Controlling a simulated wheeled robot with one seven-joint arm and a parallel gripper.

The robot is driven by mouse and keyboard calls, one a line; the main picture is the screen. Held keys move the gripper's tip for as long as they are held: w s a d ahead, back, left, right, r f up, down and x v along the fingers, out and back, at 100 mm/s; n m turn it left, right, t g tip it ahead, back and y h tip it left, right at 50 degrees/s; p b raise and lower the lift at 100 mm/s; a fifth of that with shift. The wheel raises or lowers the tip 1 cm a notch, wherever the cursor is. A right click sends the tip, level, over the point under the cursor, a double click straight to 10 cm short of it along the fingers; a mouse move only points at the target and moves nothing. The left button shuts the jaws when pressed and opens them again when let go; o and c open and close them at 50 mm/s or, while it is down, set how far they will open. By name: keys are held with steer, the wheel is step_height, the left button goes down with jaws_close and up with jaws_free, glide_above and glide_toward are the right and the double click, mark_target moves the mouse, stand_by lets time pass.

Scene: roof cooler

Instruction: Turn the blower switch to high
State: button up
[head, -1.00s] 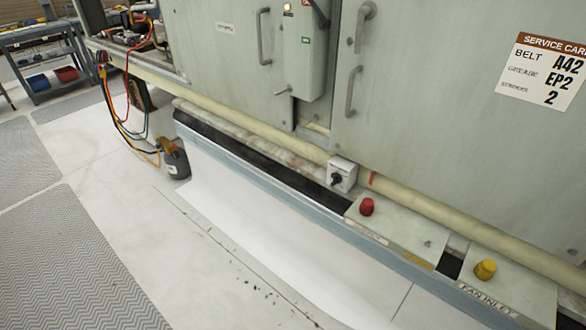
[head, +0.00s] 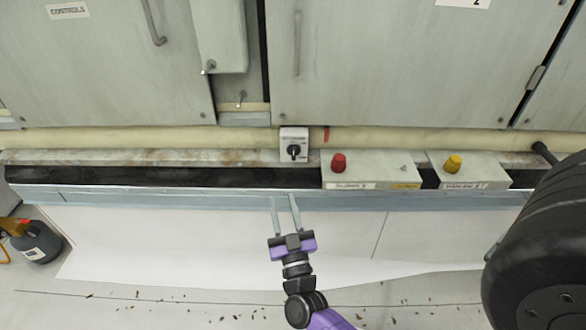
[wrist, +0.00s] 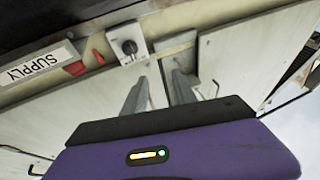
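The switch is a small pale box (head: 294,134) with a black rotary knob (head: 294,151), mounted on the ledge below the cabinet doors. Its lettering is too small to read, and I cannot tell which setting the knob points to. In the wrist view the switch box (wrist: 143,44) and knob (wrist: 129,47) show at top centre, just beyond my fingertips. My gripper (head: 283,197) is in front of and below the switch, apart from it. Its two fingers are spread with nothing between them; the gap also shows in the wrist view (wrist: 160,76).
Right of the switch are a box with a red button (head: 338,162) and one with a yellow button (head: 453,163). A pale pipe (head: 140,140) runs behind the switch. A dark jug (head: 38,243) stands at lower left. The white floor in front is mostly clear.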

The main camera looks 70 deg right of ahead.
mark_target(294, 156)
steer(key=shift+w+d+r+m+g+h+b, duration=0.35)
steer(key=shift+w+d+m+g+h, duration=0.35)
steer(key=shift+d, duration=1.85)
steer(key=shift+w+d+r+m+g+h+b, duration=0.35)
steer(key=shift+d+g, duration=0.55)
steer(key=shift+d, duration=1.7)
steer(key=shift+w+d+r+m+g+h+b, duration=0.15)
steer(key=shift+w+d+r+m+g+h, duration=0.45)
steer(key=shift+d, duration=1.95)
steer(key=shift+w+f, duration=0.15)
steer(key=shift+f, duration=0.05)
jaws_close()
